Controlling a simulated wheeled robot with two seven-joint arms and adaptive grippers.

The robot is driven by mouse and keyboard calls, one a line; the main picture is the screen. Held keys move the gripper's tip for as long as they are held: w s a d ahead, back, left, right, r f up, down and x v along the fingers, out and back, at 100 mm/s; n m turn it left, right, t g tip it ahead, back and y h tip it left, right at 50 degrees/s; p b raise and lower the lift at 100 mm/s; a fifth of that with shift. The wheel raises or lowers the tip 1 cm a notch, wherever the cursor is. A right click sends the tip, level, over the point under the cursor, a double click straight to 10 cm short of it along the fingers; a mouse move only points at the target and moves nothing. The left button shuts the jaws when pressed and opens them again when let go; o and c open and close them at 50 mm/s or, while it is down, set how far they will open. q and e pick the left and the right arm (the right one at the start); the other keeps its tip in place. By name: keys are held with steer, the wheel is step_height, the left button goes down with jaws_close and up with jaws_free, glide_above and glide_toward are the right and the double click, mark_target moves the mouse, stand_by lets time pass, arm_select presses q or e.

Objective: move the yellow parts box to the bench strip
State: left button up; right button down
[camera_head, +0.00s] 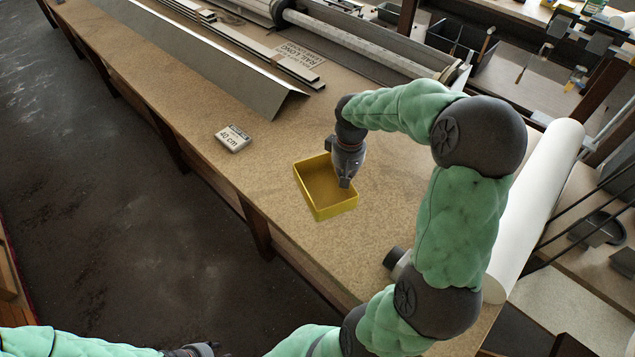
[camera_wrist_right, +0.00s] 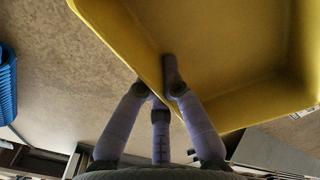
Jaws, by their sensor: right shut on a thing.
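The yellow parts box (camera_head: 322,203) is an open, shallow, empty tray at the middle of the bench (camera_head: 258,178). My right gripper (camera_head: 345,181) comes down over its right wall and is shut on that wall. In the right wrist view the yellow parts box (camera_wrist_right: 225,50) fills the upper right, with the fingers of my right gripper (camera_wrist_right: 168,88) on both sides of its rim. I cannot tell whether the box rests on the bench or hangs just above it. My left gripper (camera_head: 198,350) is at the lower left edge, mostly cut off, away from the bench; its fingers are unclear.
A long grey angled profile (camera_head: 205,55) and thin strips (camera_head: 262,50) lie further back. A white roll (camera_head: 540,200) lies at the right. Bench around the box is bare.

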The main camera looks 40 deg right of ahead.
mark_target(325, 170)
steer(key=w+f, duration=0.2)
steer(key=w+f+b, duration=0.1)
steer(key=w+f, duration=0.1)
steer(key=w+f+b, duration=0.1)
steer(key=w+f, duration=0.1)
steer(key=w, duration=0.1)
steer(key=shift+a+f, duration=0.35)
steer(key=f, duration=0.3)
steer(key=shift+w+f+b, duration=0.2)
steer(key=shift+b, duration=0.15)
steer(key=c, duration=1.8)
jaws_free()
steer(key=shift+f, duration=0.15)
steer(key=o, duration=0.4)
step_height(325, 170, up, 12)
steer(key=p, duration=0.3)
steer(key=shift+r, duration=0.2)
